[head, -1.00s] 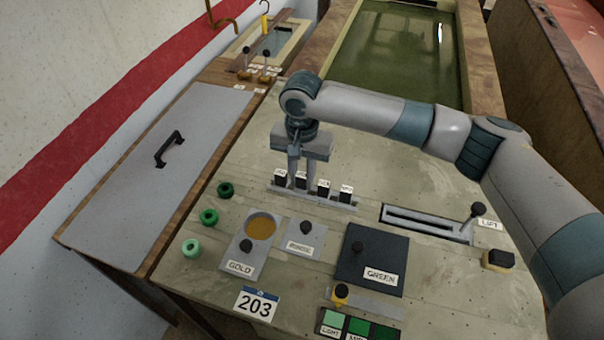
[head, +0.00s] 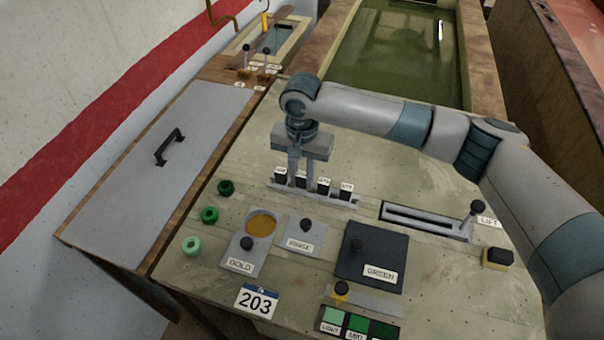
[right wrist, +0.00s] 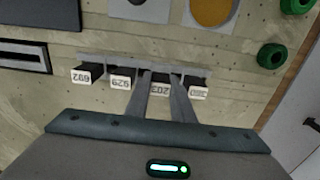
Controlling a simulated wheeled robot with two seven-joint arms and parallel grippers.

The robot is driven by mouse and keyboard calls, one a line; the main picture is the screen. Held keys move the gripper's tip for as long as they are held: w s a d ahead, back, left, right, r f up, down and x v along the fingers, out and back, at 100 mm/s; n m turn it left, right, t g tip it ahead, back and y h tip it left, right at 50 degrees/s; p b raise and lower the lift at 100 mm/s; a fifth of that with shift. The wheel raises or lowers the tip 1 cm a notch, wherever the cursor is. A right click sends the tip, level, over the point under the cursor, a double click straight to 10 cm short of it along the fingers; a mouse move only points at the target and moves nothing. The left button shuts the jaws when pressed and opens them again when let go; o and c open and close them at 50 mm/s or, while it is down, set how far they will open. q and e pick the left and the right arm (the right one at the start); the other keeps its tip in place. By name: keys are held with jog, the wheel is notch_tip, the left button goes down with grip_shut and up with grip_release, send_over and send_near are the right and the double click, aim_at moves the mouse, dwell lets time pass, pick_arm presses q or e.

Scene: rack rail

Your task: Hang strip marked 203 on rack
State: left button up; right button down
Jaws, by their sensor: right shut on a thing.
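Several dark strips with white number labels stand in a row in a grey slotted rail (head: 312,197) on the panel. The strip marked 203 (right wrist: 160,90) is the second from the left in the head view; its label appears upside down in the right wrist view. My right gripper (head: 301,178) points down over the row, its two fingers closed on either side of this strip, which is still in the row with the others. The rail also shows in the right wrist view (right wrist: 150,64). Neighbouring strips stand close on both sides (right wrist: 121,82) (right wrist: 199,92). My left gripper is not in view.
A 203 card (head: 256,300) lies at the panel's front edge. A hook with a yellow tag (head: 265,22) hangs at the back left.

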jog(key=shift+f, duration=0.25)
jog(key=c, duration=1.5)
grip_release()
jog(key=shift+o, duration=0.2)
notch_tip(320, 180, up, 7)
jog(key=p, duration=0.8)
jog(key=shift+p, duration=0.35)
jog(key=shift+s, duration=0.1)
